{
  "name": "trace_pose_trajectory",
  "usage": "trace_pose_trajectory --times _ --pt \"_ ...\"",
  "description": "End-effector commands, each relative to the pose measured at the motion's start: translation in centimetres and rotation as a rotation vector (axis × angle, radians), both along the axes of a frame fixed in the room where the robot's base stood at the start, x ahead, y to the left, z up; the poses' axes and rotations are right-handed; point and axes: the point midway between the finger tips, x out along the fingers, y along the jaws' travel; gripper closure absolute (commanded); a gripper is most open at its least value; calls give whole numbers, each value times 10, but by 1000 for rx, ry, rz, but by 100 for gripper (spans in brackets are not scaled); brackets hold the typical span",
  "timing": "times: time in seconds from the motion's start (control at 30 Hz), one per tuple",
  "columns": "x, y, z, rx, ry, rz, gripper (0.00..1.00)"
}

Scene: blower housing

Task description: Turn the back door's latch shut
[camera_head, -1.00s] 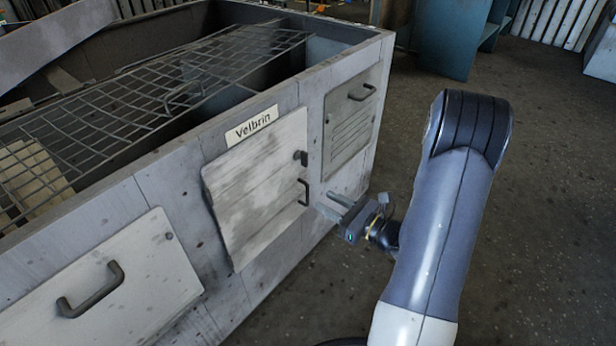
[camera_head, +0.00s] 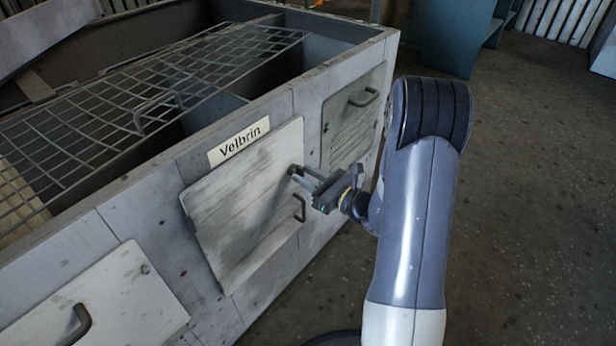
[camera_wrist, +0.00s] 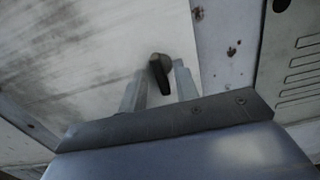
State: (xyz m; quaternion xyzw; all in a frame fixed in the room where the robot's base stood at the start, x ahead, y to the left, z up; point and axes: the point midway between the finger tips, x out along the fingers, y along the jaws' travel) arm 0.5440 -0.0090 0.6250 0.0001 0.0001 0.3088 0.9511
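The pale, scuffed door (camera_head: 235,210) under the "Velbrin" plate is in the middle of the housing's side and looks level with it or nearly so. Its dark latch (camera_wrist: 159,72) is a short knob near the door's right edge; in the head view my fingers partly hide it. A dark bar handle (camera_head: 300,208) is below it. My gripper (camera_head: 304,176) is at the latch. In the wrist view its two fingers (camera_wrist: 160,88) are apart, with the latch between their tips. I cannot tell whether either finger touches it.
The grey housing (camera_head: 170,262) has an open top with a wire grille (camera_head: 130,100). Another door (camera_head: 352,120) with slots and a handle is close on the right, and one (camera_head: 105,300) is at lower left. Floor to the right is clear.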

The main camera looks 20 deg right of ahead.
Motion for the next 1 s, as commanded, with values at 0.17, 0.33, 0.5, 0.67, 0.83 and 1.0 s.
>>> trace_pose_trajectory --times 0.17,0.33,0.5,0.67,0.83,1.0 --pt "0 0 0 0 0 0 85" --pt "0 0 0 0 0 0 99" --pt "0 0 0 0 0 0 100" --pt "0 0 0 6 5 0 100" --pt "0 0 1 44 32 0 100" --pt "0 -1 3 125 91 1 100"
